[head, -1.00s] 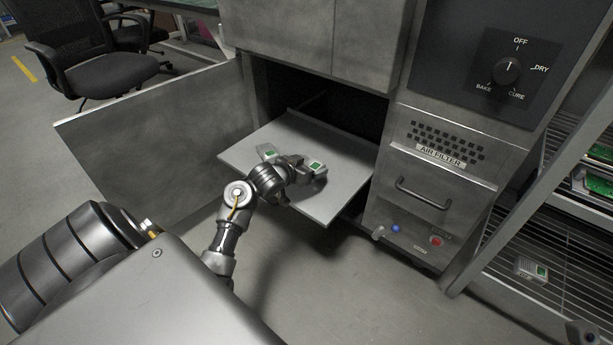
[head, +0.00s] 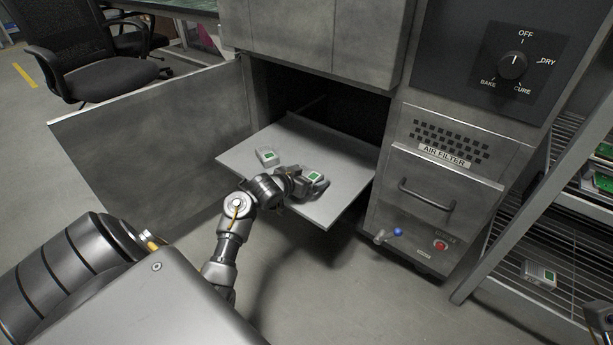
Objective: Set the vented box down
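A small white box with a green label (head: 316,178), which I take for the vented box, is at the fingertips of my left gripper (head: 308,182). The gripper appears shut on it, though the fingers are small and partly hidden by the wrist. The box is over the right part of the grey pull-out shelf (head: 335,204), very close to its surface; I cannot tell whether it touches. A similar white box (head: 267,157) sits on the shelf to the left, apart from the gripper.
An open cabinet door (head: 150,140) stands left of the shelf. The air filter panel (head: 445,185) with its handle is to the right. A wire rack (head: 515,262) at far right holds another white box (head: 539,274) and green boards. The shelf's front is clear.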

